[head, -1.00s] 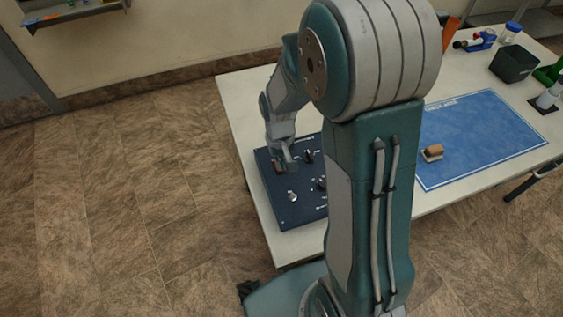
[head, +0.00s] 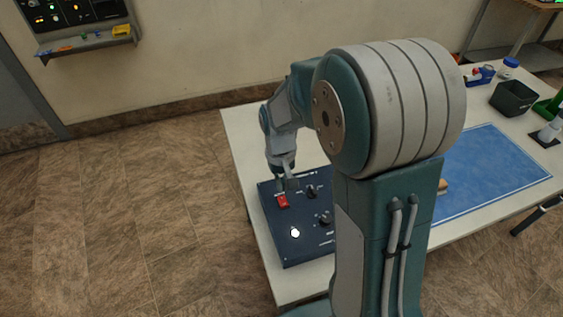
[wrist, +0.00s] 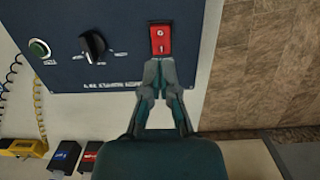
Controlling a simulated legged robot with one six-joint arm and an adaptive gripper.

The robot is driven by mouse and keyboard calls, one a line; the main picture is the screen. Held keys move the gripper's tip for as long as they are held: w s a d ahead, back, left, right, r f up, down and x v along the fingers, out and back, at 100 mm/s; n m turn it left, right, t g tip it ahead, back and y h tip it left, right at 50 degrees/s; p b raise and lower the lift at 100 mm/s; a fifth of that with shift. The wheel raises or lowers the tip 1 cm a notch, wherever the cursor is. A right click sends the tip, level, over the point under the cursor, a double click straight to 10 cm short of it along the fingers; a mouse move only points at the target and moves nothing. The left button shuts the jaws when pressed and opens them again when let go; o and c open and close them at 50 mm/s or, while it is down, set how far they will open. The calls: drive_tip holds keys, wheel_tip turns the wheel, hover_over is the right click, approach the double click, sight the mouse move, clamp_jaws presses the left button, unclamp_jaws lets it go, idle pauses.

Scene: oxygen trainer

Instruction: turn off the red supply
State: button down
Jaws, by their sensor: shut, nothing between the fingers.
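A dark blue control panel (head: 270,222) lies on the near left part of the table. My gripper (head: 288,184) is just beyond the switch on the far side. In the wrist view my fingertips (wrist: 160,64) are together and empty at the switch's lower edge. I cannot tell whether they touch it. The switch's tilt is hard to read.
The panel also carries black knobs (head: 325,217) and a bright white round light or button (head: 295,232). The wrist view shows a black knob (wrist: 94,46) and a green button (wrist: 39,48). A blue mat (head: 495,170) and a dark bin (head: 513,98) are on the right.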

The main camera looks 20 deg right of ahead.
sight(283, 203)
wheel_tip(283, 203, up, 9)
drive_tip(key=w, duration=0.1)
drive_tip(key=shift+r, duration=0.1)
idle(0.3)
drive_tip(key=shift+s+a+r, duration=0.1)
drive_tip(key=shift+s+r, duration=0.05)
drive_tip(key=shift+s, duration=0.15)
drive_tip(key=f, duration=0.4)
drive_tip(key=s+f, duration=0.1)
drive_tip(key=f, duration=0.9)
drive_tip(key=shift+s, duration=0.35)
